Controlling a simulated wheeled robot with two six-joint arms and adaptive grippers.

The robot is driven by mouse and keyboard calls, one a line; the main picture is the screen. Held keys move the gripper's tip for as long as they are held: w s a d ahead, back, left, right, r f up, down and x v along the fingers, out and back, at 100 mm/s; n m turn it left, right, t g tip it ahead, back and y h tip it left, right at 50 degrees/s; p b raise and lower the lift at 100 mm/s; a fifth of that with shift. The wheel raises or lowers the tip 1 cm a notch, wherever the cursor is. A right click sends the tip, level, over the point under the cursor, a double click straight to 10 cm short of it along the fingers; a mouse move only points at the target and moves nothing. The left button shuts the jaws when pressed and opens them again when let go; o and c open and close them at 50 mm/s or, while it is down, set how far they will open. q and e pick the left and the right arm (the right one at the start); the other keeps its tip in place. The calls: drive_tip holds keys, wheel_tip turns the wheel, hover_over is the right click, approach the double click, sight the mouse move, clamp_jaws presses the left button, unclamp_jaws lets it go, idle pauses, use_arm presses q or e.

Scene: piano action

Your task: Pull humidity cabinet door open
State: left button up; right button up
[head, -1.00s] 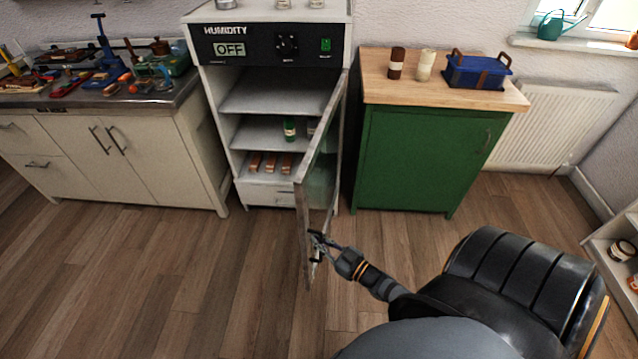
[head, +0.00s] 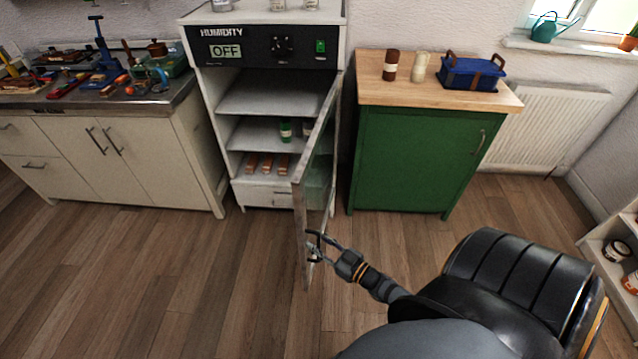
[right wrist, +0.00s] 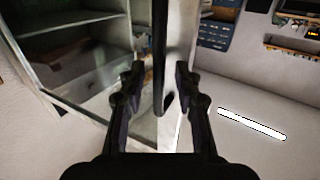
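The humidity cabinet (head: 221,143) stands at the back centre, with a black panel reading HUMIDITY and OFF. Its glass-paned door (head: 316,170) is swung wide open, its free edge pointing out into the room. My right gripper (head: 315,243) is at the lower free edge of the door. In the right wrist view the two fingers of the gripper (right wrist: 158,82) are spread apart, with the dark door handle (right wrist: 160,55) between them and a gap visible on both sides. The left gripper is not in view.
A green cabinet (head: 411,160) with a wooden top stands right of the humidity cabinet. A workbench (head: 110,150) with tools is on the left. A shelf (head: 597,245) stands at the right edge. The wooden floor (head: 160,280) in front is clear.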

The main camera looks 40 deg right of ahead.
drive_tip(key=v, duration=1.2)
drive_tip(key=shift+f, duration=0.1)
